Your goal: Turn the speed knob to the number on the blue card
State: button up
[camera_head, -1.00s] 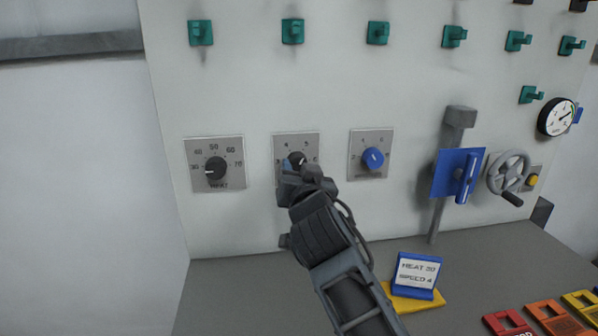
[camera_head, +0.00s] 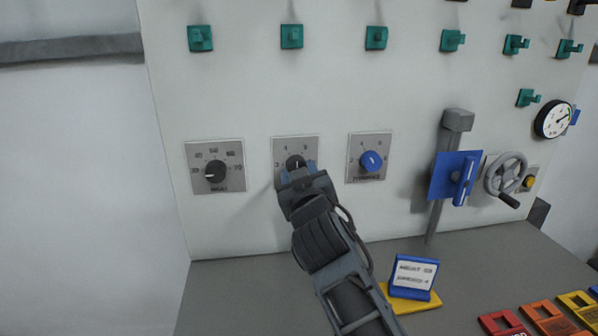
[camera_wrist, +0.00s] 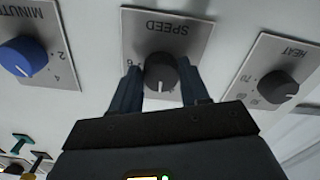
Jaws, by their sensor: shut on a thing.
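The black speed knob (camera_head: 295,161) sits on a grey plate marked SPEED, which shows upside down in the wrist view. My gripper (camera_head: 297,172) is shut on this knob (camera_wrist: 160,72), with one finger on each side. The knob's white mark points about straight up in the head view, seemingly between 4 and 5; the lower dial is hidden by my gripper. The blue card (camera_head: 413,276) stands on a yellow base on the grey counter. Its text is blurred now; the earlier frame reads HEAT 20, SPEED 4.
The black heat knob (camera_head: 215,171) is left of the speed knob, and the blue minutes knob (camera_head: 371,161) is right of it. A blue-plated lever (camera_head: 456,175) and a handwheel (camera_head: 506,173) stand farther right. Green hooks (camera_head: 291,37) line the panel above.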

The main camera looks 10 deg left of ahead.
jog(key=n+p, duration=0.1)
jog(key=n, duration=0.3)
jog(key=shift+d+r+n+p, duration=0.1)
jog(key=shift+n+p, duration=0.25)
jog(key=shift+n, duration=0.05)
dwell(0.4)
jog(key=o, duration=1.1)
jog(key=shift+c, duration=0.2)
jog(key=v, duration=0.7)
jog(key=shift+s, duration=0.4)
jog(key=shift+d, duration=0.1)
